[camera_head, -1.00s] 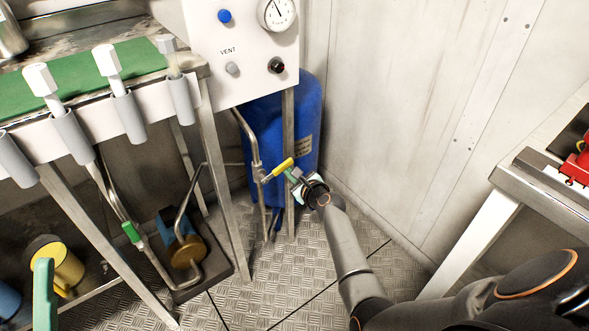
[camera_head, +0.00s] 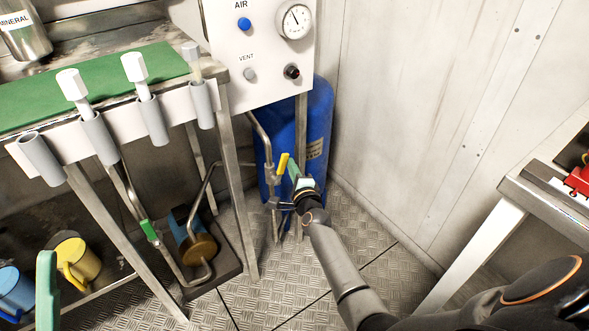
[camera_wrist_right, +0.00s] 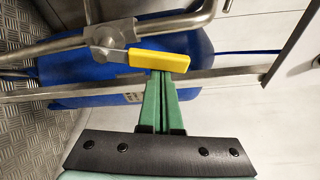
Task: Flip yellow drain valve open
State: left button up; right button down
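The yellow drain valve handle (camera_head: 283,166) sits on a steel pipe in front of a blue tank, below the white gauge panel. In the right wrist view the handle (camera_wrist_right: 160,61) lies sideways, its left end at the metal valve body (camera_wrist_right: 105,38). My right gripper (camera_head: 294,172) is beside the handle on its right. Its green fingers (camera_wrist_right: 159,85) are together, with their tips at the handle's edge; they appear to touch it but do not grip around it. A green piece, apparently my left gripper (camera_head: 46,288), shows at the lower left; its opening is not visible.
The blue tank (camera_head: 318,125) stands behind the valve, close to the wall. A steel table leg (camera_head: 236,190) is left of the pipe. A pump (camera_head: 193,240) sits below the table. A white bench (camera_head: 485,240) is at the right. Patterned floor is clear in front.

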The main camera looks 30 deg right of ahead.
pick_arm(q)
jog(key=shift+a+f+b, duration=0.1)
jog(key=shift+f+b, duration=0.25)
jog(key=shift+f, duration=0.2)
pick_arm(e)
jog(key=shift+a+r+n+t+h, duration=0.25)
jog(key=shift+a+n, duration=0.25)
jog(key=shift+n, duration=0.3)
jog(key=shift+a+r+n+t+h, duration=0.1)
jog(key=shift+a+n+t, duration=0.35)
jog(key=shift+n, duration=0.35)
